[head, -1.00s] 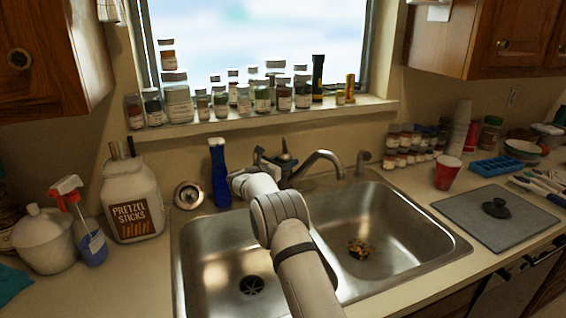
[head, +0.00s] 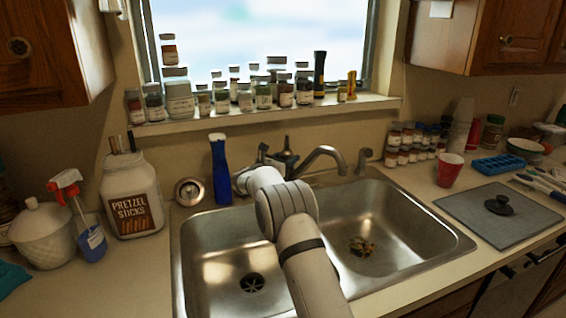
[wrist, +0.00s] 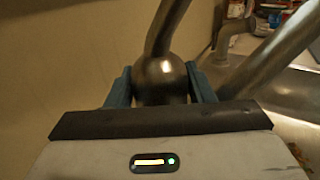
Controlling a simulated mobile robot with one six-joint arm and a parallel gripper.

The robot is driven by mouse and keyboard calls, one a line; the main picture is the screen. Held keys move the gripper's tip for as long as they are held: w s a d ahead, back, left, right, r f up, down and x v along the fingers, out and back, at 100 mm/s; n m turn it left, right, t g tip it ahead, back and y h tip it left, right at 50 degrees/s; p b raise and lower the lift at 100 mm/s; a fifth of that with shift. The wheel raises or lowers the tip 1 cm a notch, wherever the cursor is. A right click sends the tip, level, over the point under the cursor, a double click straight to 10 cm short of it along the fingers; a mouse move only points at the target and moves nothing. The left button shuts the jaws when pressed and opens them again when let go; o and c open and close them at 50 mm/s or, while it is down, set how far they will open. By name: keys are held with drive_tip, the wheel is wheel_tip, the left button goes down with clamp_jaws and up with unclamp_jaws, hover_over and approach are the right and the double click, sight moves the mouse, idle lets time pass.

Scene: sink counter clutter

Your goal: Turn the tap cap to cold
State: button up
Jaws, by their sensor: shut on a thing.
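The tap (head: 318,158) stands behind the double sink, its spout curving to the right. Its dark cap (head: 286,147) with a small upright knob shows at the tap's base. In the wrist view my gripper (wrist: 161,88) has its two blue fingers on either side of the round metal cap (wrist: 162,72), shut on it. A metal lever rises from the cap toward the top of that view. In the head view my arm hides most of the gripper and part of the tap base.
The sink (head: 400,262) has two basins, with food scraps (head: 362,246) in the right one. A blue bottle (head: 220,175) stands just left of my arm. Jars (head: 264,97) crowd the windowsill. A red cup (head: 450,170) stands at right.

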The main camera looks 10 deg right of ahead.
drive_tip(key=shift+d+f+n+t+y+b, duration=0.1)
drive_tip(key=shift+n+t+y+b, duration=0.8)
drive_tip(key=shift+b, duration=1)
drive_tip(key=shift+d+f+n+t+y+b, duration=0.1)
drive_tip(key=shift+n+t+y+b, duration=0.8)
drive_tip(key=shift+b, duration=0.95)
drive_tip(key=shift+r+n+y+b, duration=0.15)
drive_tip(key=shift+n+y+b, duration=0.15)
drive_tip(key=shift+y+b, duration=0.7)
drive_tip(key=shift+r+t+b, duration=0.3)
drive_tip(key=shift+b, duration=0.1)
drive_tip(key=o, duration=0.7)
drive_tip(key=shift+w+f, duration=0.1)
drive_tip(key=shift+a+f, duration=0.1)
